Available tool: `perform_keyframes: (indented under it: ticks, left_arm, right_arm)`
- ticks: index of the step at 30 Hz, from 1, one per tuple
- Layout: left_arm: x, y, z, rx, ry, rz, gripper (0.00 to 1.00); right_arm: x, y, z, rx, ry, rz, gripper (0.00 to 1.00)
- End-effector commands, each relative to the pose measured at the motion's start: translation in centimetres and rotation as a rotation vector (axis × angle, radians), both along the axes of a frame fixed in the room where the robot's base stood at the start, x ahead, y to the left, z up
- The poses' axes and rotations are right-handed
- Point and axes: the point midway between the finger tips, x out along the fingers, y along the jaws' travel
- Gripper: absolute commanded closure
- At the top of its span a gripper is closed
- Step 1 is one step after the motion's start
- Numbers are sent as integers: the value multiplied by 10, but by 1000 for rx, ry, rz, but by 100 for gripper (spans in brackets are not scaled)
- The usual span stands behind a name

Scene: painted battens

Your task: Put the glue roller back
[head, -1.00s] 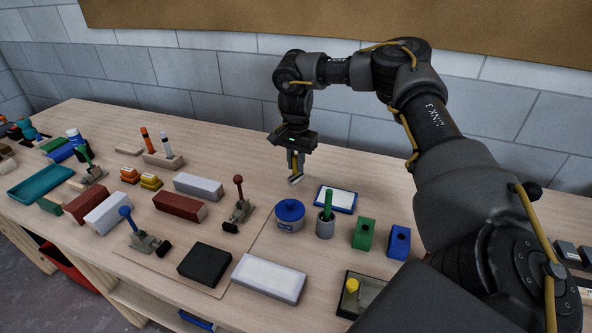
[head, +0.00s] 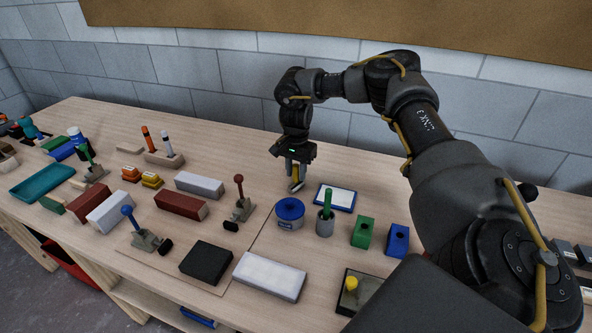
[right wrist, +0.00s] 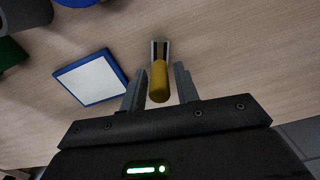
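A tool with a yellow handle (right wrist: 159,82), which I take to be the glue roller, is under my right gripper (head: 295,178). Its pale and dark head (right wrist: 160,50) is at the far end of the handle, at or close to the tabletop. In the right wrist view my right gripper (right wrist: 159,84) is open. Its fingers stand on both sides of the yellow handle, with a narrow gap on each side. My left gripper is not in view.
A blue-rimmed white pad (head: 335,198) lies right of the gripper, by a grey cup (head: 325,228) with a green-handled item. Green (head: 363,232) and blue (head: 397,240) blocks stand further right. Battens and clamps fill the left. The table behind the gripper is clear.

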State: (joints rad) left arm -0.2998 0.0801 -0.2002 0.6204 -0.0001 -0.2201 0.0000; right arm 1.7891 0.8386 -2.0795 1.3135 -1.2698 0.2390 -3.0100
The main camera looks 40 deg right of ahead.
Motion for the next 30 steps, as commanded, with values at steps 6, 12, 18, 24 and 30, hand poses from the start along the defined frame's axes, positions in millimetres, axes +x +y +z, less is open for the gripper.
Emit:
perform_keyframes:
  ticks: [6, 12, 18, 24, 30]
  left_arm:
    - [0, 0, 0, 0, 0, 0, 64]
    - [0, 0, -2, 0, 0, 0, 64]
    - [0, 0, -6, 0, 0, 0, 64]
    - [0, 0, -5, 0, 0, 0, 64]
    - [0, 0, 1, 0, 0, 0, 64]
  right_arm:
    - [0, 0, 0, 0, 0, 0, 60]
    - [1, 0, 4, -1, -1, 0, 60]
    - [2, 0, 36, -1, -5, 1, 60]
    - [1, -1, 81, -3, -4, 1, 60]
    - [1, -1, 112, -2, -2, 1, 60]
